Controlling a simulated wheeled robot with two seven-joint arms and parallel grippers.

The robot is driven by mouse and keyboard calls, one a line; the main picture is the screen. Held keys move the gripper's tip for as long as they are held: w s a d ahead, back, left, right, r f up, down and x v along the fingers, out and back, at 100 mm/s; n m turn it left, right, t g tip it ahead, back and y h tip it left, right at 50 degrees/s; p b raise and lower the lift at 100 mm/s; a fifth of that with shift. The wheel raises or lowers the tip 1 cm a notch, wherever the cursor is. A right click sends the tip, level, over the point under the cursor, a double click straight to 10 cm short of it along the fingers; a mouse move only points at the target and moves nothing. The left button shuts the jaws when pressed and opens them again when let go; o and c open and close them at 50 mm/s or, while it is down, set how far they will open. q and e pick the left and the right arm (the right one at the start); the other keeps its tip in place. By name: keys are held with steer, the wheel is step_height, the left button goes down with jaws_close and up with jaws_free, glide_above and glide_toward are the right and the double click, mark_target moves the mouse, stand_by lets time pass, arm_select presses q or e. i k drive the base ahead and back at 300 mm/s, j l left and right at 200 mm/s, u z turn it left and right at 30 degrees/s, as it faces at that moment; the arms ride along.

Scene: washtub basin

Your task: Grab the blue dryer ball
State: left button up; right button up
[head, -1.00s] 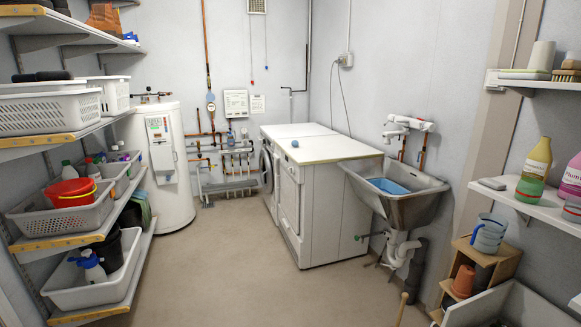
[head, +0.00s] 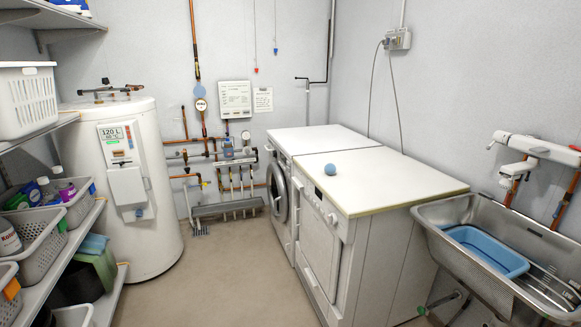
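A small blue dryer ball (head: 330,169) sits on the white top of the nearer of two front-loading machines, towards its back left corner by the seam between the two tops. Nothing touches or covers it. Neither of my grippers shows in the head view.
The nearer machine's top (head: 385,182) is otherwise bare. A metal washtub (head: 440,208) with a blue basin (head: 487,252) stands to its right, a tap unit (head: 535,147) above. Shelves with baskets (head: 45,240) and a white water heater (head: 150,240) line the left. The floor (head: 240,285) between is clear.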

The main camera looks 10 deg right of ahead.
mark_target(329, 168)
steer(key=i+z, duration=0.1)
steer(key=i, duration=0.65)
steer(key=i+j+z, duration=0.15)
steer(key=i, duration=0.55)
steer(key=i+j+z, duration=0.1)
steer(key=i+z, duration=0.3)
steer(key=i+j+z, duration=0.2)
steer(key=z, duration=0.2)
steer(key=i+j+z, duration=0.25)
steer(key=z, duration=0.15)
steer(key=i+j+z, duration=0.2)
steer(key=j+z, duration=0.2)
steer(key=i+j+z, duration=0.15)
steer(key=j+z, duration=0.25)
